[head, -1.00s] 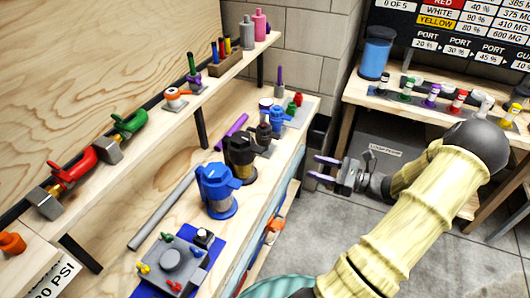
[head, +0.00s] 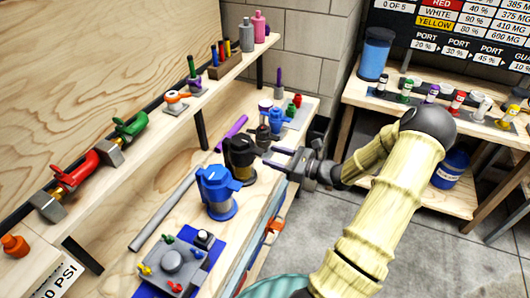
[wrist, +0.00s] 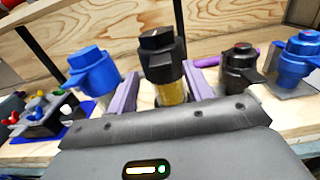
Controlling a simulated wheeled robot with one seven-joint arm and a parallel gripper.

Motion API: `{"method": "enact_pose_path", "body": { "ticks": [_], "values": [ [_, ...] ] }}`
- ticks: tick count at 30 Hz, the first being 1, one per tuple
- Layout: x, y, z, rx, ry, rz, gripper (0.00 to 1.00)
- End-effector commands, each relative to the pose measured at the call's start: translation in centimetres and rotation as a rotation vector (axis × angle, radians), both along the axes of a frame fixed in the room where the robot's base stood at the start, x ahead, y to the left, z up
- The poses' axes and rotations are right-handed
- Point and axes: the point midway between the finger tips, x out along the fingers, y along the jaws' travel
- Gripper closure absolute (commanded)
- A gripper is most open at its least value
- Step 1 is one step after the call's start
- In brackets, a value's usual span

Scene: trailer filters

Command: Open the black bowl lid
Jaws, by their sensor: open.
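The black bowl lid (head: 240,144) sits on top of a filter canister with a yellowish clear bowl, on the bench between a blue-lidded filter (head: 216,190) and smaller fittings. In the wrist view the black lid (wrist: 158,55) stands upright near the middle, with its yellow bowl (wrist: 172,93) below. My gripper (head: 275,158) is open and empty, just to the right of the black-lidded filter in the head view. In the wrist view its two purple fingers (wrist: 162,96) stand to either side of the yellow bowl, which appears beyond or between them; contact cannot be told.
The blue-lidded filter also stands close on the left in the wrist view (wrist: 92,70). A small black fitting (wrist: 239,66) and a blue fitting (wrist: 302,50) stand to the right. A grey pipe (head: 165,215) lies behind the filters. The shelf (head: 150,150) runs above the bench.

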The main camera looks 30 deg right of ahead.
Motion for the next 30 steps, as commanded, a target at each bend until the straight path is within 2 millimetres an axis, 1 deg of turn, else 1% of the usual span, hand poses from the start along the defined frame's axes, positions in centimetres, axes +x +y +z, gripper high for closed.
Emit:
{"method": "enact_pose_path", "body": {
  "ticks": [1,3,7,10,17,20,21,25,30],
  "values": [
    [0.7,0.7,0.1,0.002,-0.001,0.003,0.49],
    [1.5,1.3,0.1,0.001,-0.001,0.002,0.49],
    [2.5,2.0,0.0,0.001,0.000,0.001,0.49],
    [2.8,2.2,0.0,0.001,0.000,-0.002,0.49],
    [2.8,2.2,0.0,0.001,-0.001,-0.002,0.49],
    [2.8,2.1,0.0,0.001,-0.001,-0.002,0.67],
    [2.8,2.1,0.0,0.001,-0.001,-0.002,0.75],
    [2.8,2.1,0.0,0.001,-0.001,-0.003,1.00],
    [2.8,2.1,0.0,0.000,0.000,-0.003,1.00]
  ]
}}
